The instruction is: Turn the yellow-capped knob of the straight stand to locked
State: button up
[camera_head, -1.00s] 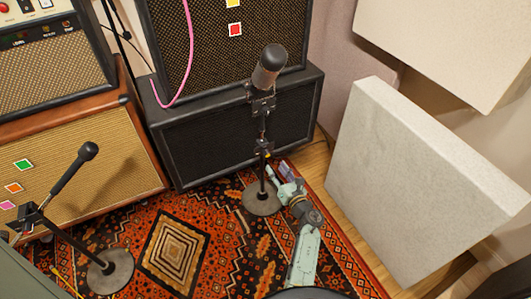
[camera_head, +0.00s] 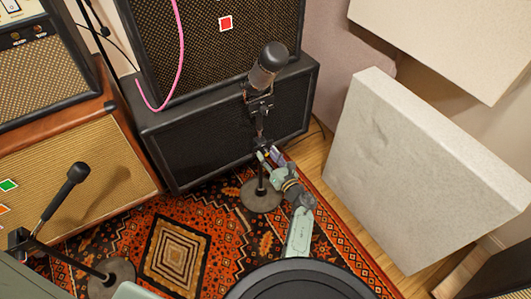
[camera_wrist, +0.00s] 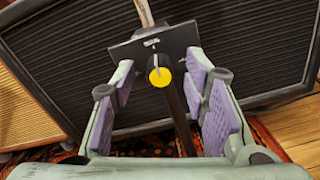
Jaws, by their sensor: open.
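The straight stand (camera_head: 260,185) stands upright on a round base on the rug, with a large microphone (camera_head: 267,62) at its top. In the wrist view its yellow-capped knob (camera_wrist: 160,75) sits in the middle, below a dark plate (camera_wrist: 153,47) with a small white mark. A pale line on the cap points up. My gripper (camera_wrist: 163,95) is open, with a purple-padded finger on each side of the knob and a gap to both. In the head view my gripper (camera_head: 270,155) is at the stand's clutch and partly covers it; the knob is too small to make out there.
Black amplifier cabinets (camera_head: 225,125) stand close behind the stand. A pale acoustic panel (camera_head: 430,165) leans at the right. A second stand with a slim microphone (camera_head: 65,190) is at the left. The patterned rug (camera_head: 215,225) is clear between the stands.

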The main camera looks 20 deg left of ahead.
jog(key=shift+c, duration=0.3)
grip_shut()
dwell(0.3)
